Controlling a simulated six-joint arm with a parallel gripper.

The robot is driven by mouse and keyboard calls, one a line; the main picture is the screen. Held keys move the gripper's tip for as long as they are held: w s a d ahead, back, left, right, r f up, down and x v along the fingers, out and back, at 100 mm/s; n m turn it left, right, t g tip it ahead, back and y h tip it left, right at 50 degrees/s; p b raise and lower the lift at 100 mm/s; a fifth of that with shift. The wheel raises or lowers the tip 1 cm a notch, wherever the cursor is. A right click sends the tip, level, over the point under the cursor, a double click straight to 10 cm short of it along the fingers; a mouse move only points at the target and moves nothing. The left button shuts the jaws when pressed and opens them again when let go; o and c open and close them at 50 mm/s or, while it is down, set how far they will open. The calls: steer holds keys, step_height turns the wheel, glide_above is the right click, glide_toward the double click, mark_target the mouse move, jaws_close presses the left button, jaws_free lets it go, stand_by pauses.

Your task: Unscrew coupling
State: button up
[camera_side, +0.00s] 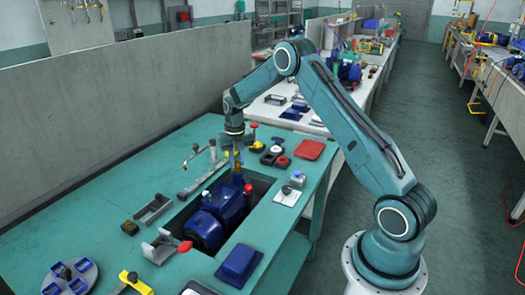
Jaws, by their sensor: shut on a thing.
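My gripper (236,158) points down over the far end of the blue pump (218,215), which lies in a rectangular recess in the green bench.
A red tray (309,149) and small parts lie at the back right. A grey wall panel (110,100) borders the bench.

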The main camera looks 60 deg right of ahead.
steer(key=o, duration=0.6)
steer(key=shift+o, duration=0.2)
steer(key=shift+r, duration=0.15)
steer(key=shift+r, duration=2.15)
steer(key=shift+m, duration=0.3)
